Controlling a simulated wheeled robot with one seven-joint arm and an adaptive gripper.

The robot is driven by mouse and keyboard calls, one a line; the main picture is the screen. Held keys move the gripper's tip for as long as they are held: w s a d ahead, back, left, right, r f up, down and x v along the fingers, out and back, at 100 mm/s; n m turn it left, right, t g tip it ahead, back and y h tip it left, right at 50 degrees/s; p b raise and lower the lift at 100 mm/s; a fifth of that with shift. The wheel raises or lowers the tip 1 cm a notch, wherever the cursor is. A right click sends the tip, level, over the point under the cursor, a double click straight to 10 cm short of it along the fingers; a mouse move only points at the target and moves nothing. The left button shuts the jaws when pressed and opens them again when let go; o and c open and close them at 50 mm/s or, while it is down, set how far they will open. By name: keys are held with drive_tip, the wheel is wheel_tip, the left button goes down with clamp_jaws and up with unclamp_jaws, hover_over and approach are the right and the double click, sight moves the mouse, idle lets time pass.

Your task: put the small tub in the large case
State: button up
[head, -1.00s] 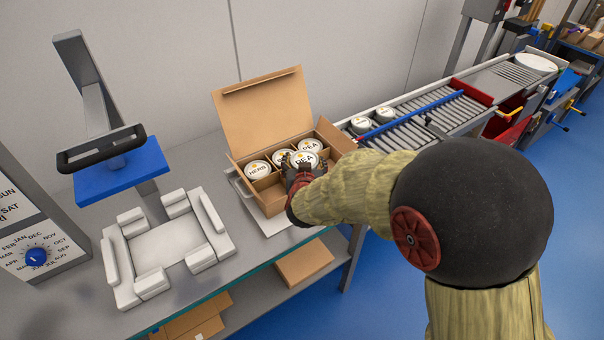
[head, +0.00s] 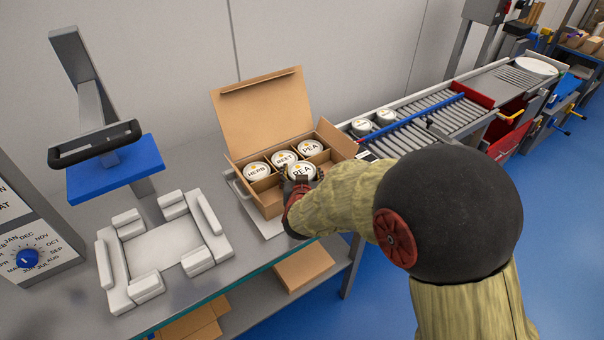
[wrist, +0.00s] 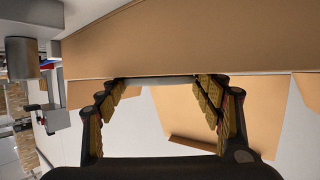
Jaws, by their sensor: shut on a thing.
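The large case (head: 268,203) is an open cardboard box with dividers and a raised lid, on the bench in the head view. A white-lidded tub marked PEA (head: 301,172) is held in my gripper (head: 299,182), over the front right part of the case. I cannot tell how far it is down in its compartment. In the wrist view my fingers (wrist: 158,82) have a thin grey edge between their tips, with cardboard beyond. Tubs marked HERB (head: 256,170), BEET (head: 284,159) and PEA (head: 311,148) stand in other compartments. The front left compartment looks empty.
Two lidded tubs (head: 361,127) stand on the roller conveyor (head: 430,125) to the right. A white fixture (head: 160,252) and a blue-plated stand (head: 115,180) are on the bench left of the case. The raised lid (head: 265,112) rises behind the compartments.

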drive_tip(key=shift+s+f, duration=0.15)
drive_tip(key=shift+f, duration=0.25)
drive_tip(key=o, duration=0.8)
drive_tip(key=shift+f, duration=0.1)
drive_tip(key=o, duration=0.4)
drive_tip(key=shift+f, duration=0.15)
drive_tip(key=shift+o, duration=0.5)
drive_tip(key=shift+s, duration=0.1)
drive_tip(key=r+p+v, duration=0.2)
drive_tip(key=p+v, duration=0.2)
drive_tip(key=v, duration=0.8)
drive_tip(key=shift+w+p, duration=0.2)
drive_tip(key=shift+p, duration=0.1)
